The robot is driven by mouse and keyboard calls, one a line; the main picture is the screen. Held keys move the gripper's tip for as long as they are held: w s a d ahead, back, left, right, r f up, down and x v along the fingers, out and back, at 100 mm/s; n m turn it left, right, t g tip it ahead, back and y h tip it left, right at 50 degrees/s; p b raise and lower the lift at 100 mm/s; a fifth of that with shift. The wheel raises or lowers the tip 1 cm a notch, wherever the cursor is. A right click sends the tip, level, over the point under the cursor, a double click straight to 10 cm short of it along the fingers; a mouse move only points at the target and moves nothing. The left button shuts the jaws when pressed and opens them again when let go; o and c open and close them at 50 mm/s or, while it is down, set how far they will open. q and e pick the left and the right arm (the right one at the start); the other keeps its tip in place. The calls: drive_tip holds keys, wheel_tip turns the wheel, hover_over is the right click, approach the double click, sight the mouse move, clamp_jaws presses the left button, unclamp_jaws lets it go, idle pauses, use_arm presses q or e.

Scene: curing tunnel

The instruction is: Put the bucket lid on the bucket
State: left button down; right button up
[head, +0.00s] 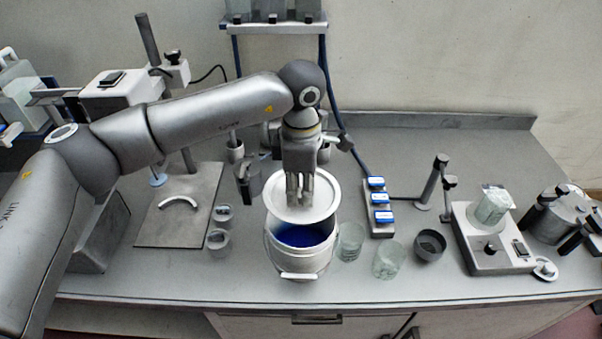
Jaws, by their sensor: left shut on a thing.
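The white bucket (300,262) stands upright near the front middle of the bench. Its front handle faces the bench edge, and dark blue contents show inside. The round white bucket lid (323,203) is over the back part of the opening, leaving the front part uncovered. I cannot tell whether it touches the rim. My left gripper (301,202) comes down from above and is shut on the lid near its middle; its fingers hide the exact grip point. My right gripper is not in view.
Glass beakers (388,261) and a dark bowl (429,246) stand close to the bucket's right. A hotplate (489,246) with a beaker is farther right. Small cups (218,241) and a stand base (178,217) lie left. A power strip (379,212) is behind the beakers.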

sight(301, 203)
use_arm(q)
drive_tip(key=shift+f, duration=0.1)
drive_tip(key=shift+s, duration=0.35)
drive_tip(key=shift+s+f+b, duration=0.35)
drive_tip(key=shift+s+f, duration=0.05)
drive_tip(key=shift+f, duration=0.45)
drive_tip(key=f, duration=0.1)
drive_tip(key=f+b, duration=0.2)
drive_tip(key=shift+w+f, duration=0.25)
drive_tip(key=shift+f, duration=0.1)
drive_tip(key=shift+f+b, duration=0.2)
drive_tip(key=shift+b, duration=0.15)
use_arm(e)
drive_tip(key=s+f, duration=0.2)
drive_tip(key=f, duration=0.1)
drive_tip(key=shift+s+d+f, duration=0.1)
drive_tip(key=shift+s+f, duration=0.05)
use_arm(q)
drive_tip(key=shift+b, duration=0.45)
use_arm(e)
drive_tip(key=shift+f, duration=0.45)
use_arm(q)
drive_tip(key=shift+f, duration=0.1)
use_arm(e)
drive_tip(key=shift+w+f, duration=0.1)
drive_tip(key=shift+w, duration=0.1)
